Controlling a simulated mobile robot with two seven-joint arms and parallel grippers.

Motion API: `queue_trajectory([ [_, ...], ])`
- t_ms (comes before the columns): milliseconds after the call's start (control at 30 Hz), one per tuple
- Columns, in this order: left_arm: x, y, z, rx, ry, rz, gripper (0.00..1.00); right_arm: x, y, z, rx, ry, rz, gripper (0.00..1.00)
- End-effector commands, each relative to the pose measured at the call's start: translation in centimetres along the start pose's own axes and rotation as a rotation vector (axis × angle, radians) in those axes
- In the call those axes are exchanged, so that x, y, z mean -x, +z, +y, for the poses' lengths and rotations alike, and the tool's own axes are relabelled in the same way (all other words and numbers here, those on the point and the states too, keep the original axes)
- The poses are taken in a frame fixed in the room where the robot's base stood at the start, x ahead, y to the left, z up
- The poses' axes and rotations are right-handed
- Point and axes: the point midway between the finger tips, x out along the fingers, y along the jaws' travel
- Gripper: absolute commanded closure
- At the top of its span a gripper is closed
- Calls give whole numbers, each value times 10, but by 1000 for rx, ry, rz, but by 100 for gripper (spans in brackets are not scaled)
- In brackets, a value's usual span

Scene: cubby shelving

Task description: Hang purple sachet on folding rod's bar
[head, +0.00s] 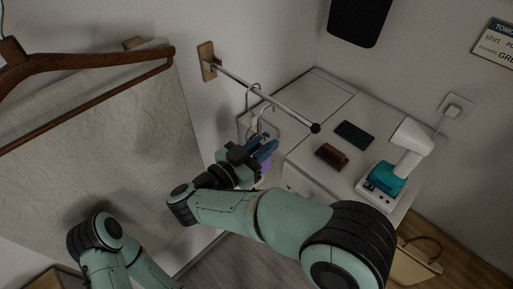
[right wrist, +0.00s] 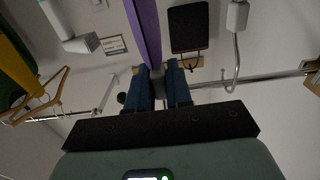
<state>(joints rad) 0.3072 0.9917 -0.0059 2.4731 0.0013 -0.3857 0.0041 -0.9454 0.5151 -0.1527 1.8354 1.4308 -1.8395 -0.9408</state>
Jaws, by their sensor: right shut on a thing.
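The folding rod's bar (head: 275,103) sticks out from a wooden wall mount (head: 208,62) and ends in a dark knob (head: 315,128). My right gripper (head: 266,150) is just below the bar, its blue fingers shut on the purple sachet (head: 264,165), which is mostly hidden behind the gripper. In the right wrist view the sachet (right wrist: 147,30) shows as a purple strip at the fingers (right wrist: 165,78). Thin metal hooks (head: 254,88) show at the bar, above the gripper. I cannot tell whether one belongs to the sachet. My left gripper is not in view.
A white cabinet (head: 312,92) stands right of the bar, with a brown object (head: 331,156), a dark flat object (head: 355,135) and a white-and-teal device (head: 388,178) on it. A wooden hanger (head: 90,60) is at left. A bag (head: 414,263) is at lower right.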

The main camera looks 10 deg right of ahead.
Motion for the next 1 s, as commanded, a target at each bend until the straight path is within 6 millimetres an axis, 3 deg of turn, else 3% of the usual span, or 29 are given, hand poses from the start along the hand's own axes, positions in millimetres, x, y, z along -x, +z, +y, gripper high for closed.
queue_trajectory([
  [767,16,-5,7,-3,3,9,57,-63,-2,0,0,2,1,100],
  [1000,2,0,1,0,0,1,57,-62,20,0,2,0,0,100],
])
